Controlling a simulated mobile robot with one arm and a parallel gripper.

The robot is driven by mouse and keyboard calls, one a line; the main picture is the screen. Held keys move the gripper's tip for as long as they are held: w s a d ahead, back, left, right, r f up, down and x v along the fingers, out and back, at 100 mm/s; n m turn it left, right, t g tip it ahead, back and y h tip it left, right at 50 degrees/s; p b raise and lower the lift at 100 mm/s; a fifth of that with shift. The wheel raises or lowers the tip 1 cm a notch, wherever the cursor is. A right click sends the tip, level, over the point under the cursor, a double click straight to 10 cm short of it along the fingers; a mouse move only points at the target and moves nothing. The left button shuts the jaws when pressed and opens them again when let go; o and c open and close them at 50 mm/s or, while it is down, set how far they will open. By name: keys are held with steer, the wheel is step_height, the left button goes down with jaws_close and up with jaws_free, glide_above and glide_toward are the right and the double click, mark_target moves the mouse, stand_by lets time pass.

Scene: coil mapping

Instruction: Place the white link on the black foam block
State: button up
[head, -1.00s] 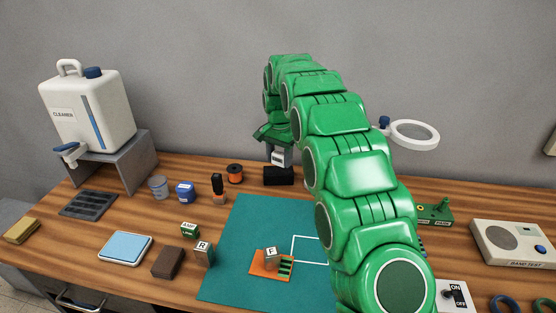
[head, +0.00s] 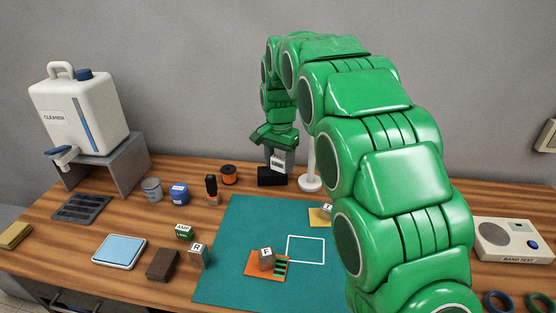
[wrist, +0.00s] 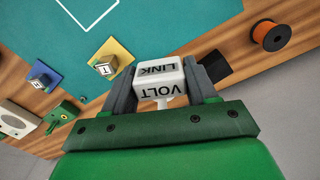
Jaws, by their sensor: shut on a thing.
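The white link (wrist: 160,80), a small block lettered VOLT LINK, is held between the two fingers of my gripper (wrist: 162,88) in the wrist view. In the head view the white link (head: 278,163) shows under my gripper (head: 280,160), right at the upper edge of the black foam block (head: 271,178). In the wrist view the black foam block (wrist: 215,65) lies to the right of the link, partly hidden by the right finger. I cannot tell whether the link touches the block.
An orange spool (head: 229,175) stands left of the foam block, and a white stand base (head: 311,184) stands right of it. The green mat (head: 225,275) in front carries an orange plate (head: 262,268) with a block marked F. My arm hides much of the right side.

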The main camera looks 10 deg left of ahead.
steer(key=shift+w+n, duration=0.15)
steer(key=shift+n, duration=0.45)
steer(key=w+n, duration=0.2)
steer(key=n, duration=0.1)
glide_above(272, 176)
steer(key=s+d, duration=0.1)
steer(key=s, duration=0.1)
steer(key=shift+f, duration=1.85)
steer(key=shift+w+a+f, duration=0.2)
steer(key=shift+w+f, duration=0.55)
steer(key=shift+f, duration=0.1)
steer(key=shift+w+a+f, duration=0.15)
steer(key=shift+w+f, duration=0.6)
steer(key=shift+f, duration=0.15)
steer(key=shift+w+a+f, duration=0.2)
steer(key=shift+w+f, duration=0.55)
steer(key=shift+f, duration=0.1)
steer(key=shift+w+a+f, duration=0.1)
steer(key=shift+w+f, duration=0.15)
steer(key=shift+f, duration=1.65)
steer(key=shift+f, duration=0.15)
